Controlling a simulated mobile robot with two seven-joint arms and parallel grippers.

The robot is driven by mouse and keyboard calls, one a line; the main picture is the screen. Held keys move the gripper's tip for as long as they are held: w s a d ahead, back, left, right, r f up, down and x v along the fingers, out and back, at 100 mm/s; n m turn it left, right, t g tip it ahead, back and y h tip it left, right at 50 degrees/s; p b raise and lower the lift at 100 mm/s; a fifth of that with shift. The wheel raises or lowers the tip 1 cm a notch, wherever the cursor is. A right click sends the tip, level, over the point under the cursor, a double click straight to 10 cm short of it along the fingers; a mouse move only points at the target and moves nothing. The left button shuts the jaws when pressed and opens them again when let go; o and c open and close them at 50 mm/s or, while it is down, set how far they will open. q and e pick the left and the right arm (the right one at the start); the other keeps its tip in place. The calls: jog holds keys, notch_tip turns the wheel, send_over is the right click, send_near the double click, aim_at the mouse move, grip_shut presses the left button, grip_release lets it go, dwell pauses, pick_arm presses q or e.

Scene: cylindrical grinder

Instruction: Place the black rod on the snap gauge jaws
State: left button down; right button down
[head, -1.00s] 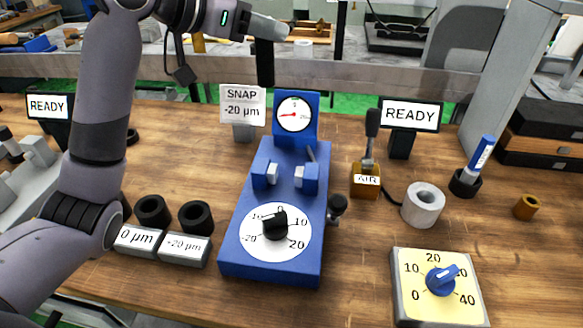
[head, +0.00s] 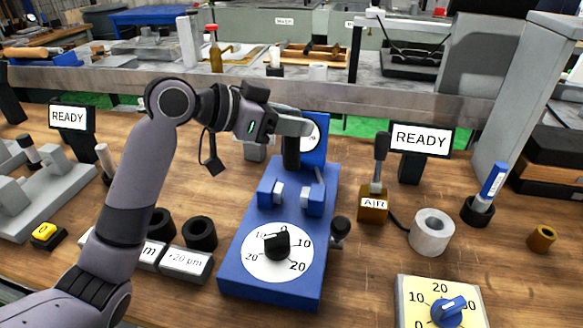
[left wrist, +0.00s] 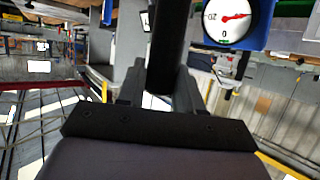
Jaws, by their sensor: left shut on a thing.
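My left gripper (head: 292,128) is shut on the black rod (head: 291,154), which hangs about upright from its fingers. The rod also fills the middle of the left wrist view (left wrist: 167,45). The blue snap gauge (head: 236,277) stands on the bench. Its two jaws (head: 291,197) face each other across a gap, one on each side. The rod's lower end shows a little above and behind the jaws in the head view, apart from them. The gauge's dial (left wrist: 225,20) shows in the left wrist view; in the head view my gripper partly covers it. My right gripper is not in view.
A black knob sits on the gauge's white scale (head: 257,262). The air lever block (head: 373,204), a grey ring (head: 432,232) and a READY screen (head: 421,139) stand right of the gauge. Black rings (head: 200,233) and labelled blocks (head: 186,263) lie to its left.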

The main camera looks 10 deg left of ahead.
aim_at(289, 165)
pick_arm(q)
notch_tip(289, 165, down, 9)
jog(key=shift+b, duration=0.3)
jog(key=shift+f, duration=0.2)
jog(key=c, duration=0.7)
grip_release()
jog(key=shift+c, duration=0.2)
jog(key=shift+s+a+r, duration=0.1)
jog(key=shift+a+r, duration=0.05)
jog(key=v, duration=1.1)
jog(key=shift+s+a, duration=0.2)
jog(key=shift+r, duration=0.1)
